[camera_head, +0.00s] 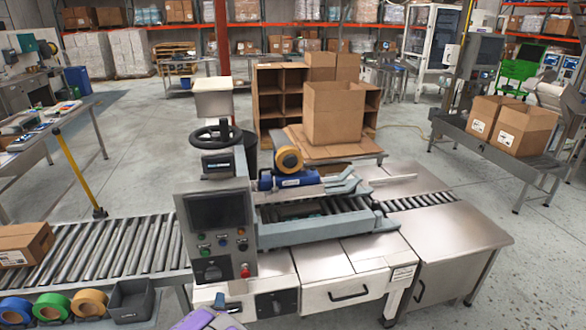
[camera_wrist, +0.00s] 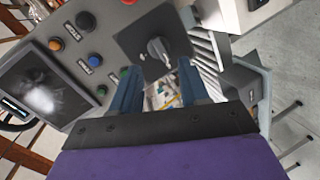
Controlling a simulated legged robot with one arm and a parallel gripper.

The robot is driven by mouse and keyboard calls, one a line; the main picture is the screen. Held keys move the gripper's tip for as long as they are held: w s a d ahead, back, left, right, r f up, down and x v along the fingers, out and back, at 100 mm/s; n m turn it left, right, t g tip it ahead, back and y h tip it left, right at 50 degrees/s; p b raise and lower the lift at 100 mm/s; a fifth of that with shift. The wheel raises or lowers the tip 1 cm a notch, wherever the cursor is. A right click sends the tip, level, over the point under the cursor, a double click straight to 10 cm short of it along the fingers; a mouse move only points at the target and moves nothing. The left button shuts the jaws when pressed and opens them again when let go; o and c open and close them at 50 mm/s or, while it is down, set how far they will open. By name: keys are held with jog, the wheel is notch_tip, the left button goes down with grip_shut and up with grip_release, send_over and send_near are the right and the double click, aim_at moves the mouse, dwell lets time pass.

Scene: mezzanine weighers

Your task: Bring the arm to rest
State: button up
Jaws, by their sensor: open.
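My gripper (camera_wrist: 160,92) shows in the wrist view with two dark blue fingers set apart and a purple body behind them. Nothing is held between the fingers. Beyond them is the control panel (camera_wrist: 115,60) of the weighing machine, with a screen, coloured buttons and a black rotary switch (camera_wrist: 155,50). In the head view a purple part of my arm shows at the bottom edge, in front of the machine's lower front. The control panel (camera_head: 217,238) stands upright just above it.
A roller conveyor (camera_head: 110,250) runs left, with a cardboard box (camera_head: 25,244) on it. Tape rolls (camera_head: 88,303) and a dark bin (camera_head: 131,300) sit at the lower left. A steel table (camera_head: 450,240) stands right of the machine. Open floor (camera_head: 480,180) lies beyond.

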jog(key=s+d+r+m+g, duration=0.4)
jog(key=d+r, duration=0.4)
jog(key=d, duration=0.1)
jog(key=s+d+r+m+g, duration=0.3)
jog(key=d+r+m+g, duration=0.15)
jog(key=d+r, duration=0.35)
jog(key=s+d+r+m+g+h, duration=0.1)
jog(key=s+d+r+m+g, duration=0.1)
jog(key=s+d, duration=0.5)
jog(key=s+d+r+m+g+h, duration=0.1)
jog(key=s+d+r+m+g, duration=0.2)
jog(key=s+d, duration=0.4)
jog(key=s+d+r+m+g+b, duration=0.1)
jog(key=s+d+r+m+g, duration=0.2)
jog(key=s, duration=1.7)
jog(key=d+r, duration=0.1)
jog(key=d, duration=0.3)
jog(key=shift+r+h, duration=0.15)
jog(key=shift+h, duration=0.25)
